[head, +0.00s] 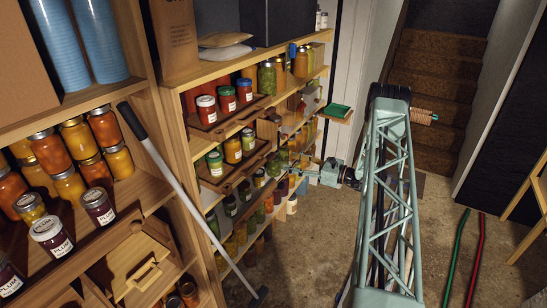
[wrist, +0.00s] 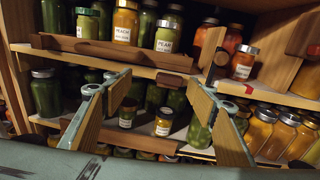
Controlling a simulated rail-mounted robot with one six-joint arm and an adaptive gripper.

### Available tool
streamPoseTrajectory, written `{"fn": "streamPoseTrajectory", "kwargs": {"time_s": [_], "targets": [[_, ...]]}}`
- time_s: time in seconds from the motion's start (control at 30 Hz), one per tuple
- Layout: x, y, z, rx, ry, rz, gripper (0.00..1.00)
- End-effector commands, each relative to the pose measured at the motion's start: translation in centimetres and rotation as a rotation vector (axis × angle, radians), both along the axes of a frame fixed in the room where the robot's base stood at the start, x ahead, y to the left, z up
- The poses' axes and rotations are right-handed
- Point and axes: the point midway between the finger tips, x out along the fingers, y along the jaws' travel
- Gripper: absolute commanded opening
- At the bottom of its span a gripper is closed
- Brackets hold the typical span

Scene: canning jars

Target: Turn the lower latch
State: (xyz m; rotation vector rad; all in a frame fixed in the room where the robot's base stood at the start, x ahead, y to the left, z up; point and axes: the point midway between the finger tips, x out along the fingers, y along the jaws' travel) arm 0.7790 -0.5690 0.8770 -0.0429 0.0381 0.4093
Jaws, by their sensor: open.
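My gripper (wrist: 158,82) shows in the wrist view as two wood-faced fingers, spread wide with nothing held between them. In the head view my gripper (head: 303,173) points left at the jar shelves. A smaller brown piece (wrist: 168,158) shows on the shelf edge below. I cannot tell for sure which is the lower latch. No contact shows.
Jars (wrist: 163,122) stand on the shelf behind and between the fingers. A wooden rail (wrist: 95,47) runs before the upper jars. More jars (wrist: 278,135) fill the right compartment. A grey pole (head: 185,190) leans at the left shelving. The concrete floor (head: 310,255) is open.

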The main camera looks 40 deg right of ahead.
Motion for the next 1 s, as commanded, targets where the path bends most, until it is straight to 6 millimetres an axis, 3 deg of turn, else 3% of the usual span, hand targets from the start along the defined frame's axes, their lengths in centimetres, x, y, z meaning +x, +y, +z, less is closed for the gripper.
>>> {"fn": "streamPoseTrajectory", "kwargs": {"time_s": [0.3, 0.77, 1.0], "targets": [[-1.1, -2.5, -1.9, 0.046, -0.029, -0.066, 0.52], [-1.1, -2.5, -2.0, 0.049, -0.030, -0.069, 0.52], [0.0, -2.1, -2.1, 0.049, -0.029, -0.069, 0.52]]}}
